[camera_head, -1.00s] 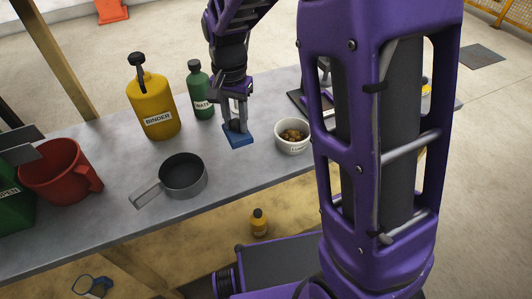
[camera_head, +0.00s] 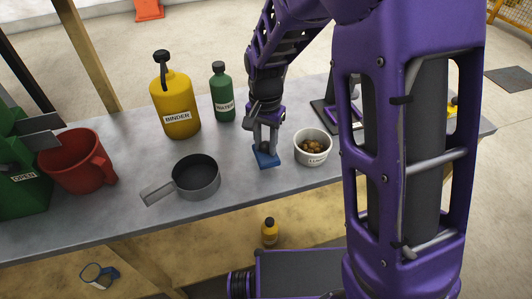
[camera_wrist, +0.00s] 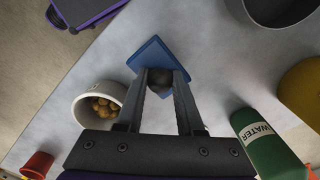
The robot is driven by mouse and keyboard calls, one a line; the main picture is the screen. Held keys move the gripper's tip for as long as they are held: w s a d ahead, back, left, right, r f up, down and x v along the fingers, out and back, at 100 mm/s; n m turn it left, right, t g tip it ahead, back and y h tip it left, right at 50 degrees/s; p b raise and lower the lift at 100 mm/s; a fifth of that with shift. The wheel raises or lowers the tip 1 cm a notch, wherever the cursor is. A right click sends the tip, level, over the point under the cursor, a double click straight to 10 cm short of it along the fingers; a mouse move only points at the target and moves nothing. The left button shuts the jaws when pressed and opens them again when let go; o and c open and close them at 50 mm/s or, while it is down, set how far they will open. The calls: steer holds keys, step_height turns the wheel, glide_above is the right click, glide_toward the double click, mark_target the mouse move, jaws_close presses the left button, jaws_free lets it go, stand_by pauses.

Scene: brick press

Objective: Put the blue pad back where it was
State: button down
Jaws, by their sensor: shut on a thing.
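The blue pad (camera_head: 265,157) is a flat blue square with a dark round knob on top. It is at the bench top between the grey pan and the white bowl; I cannot tell whether it touches the bench. My gripper (camera_head: 267,148) points down over it and is shut on its knob. In the wrist view the pad (camera_wrist: 158,53) lies beyond the fingertips, and the dark knob sits between the fingers of my gripper (camera_wrist: 160,80). The fingers hide part of the pad.
A white bowl of brown lumps (camera_head: 313,147) stands close to the right of the pad. A grey pan (camera_head: 197,177) is to the left. A green WATER bottle (camera_head: 222,92) and yellow BINDER jug (camera_head: 175,103) stand behind. A red mug (camera_head: 77,161) is farther left.

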mark_target(266, 153)
steer(key=shift+f, duration=1.7)
steer(key=shift+f+b, duration=0.2)
steer(key=shift+b, duration=0.1)
steer(key=c, duration=0.5)
jaws_free()
steer(key=shift+c, duration=0.2)
steer(key=shift+r, duration=0.15)
step_height(266, 153, up, 12)
steer(key=shift+r+p, duration=0.1)
steer(key=shift+p, duration=0.8)
steer(key=shift+s, duration=0.1)
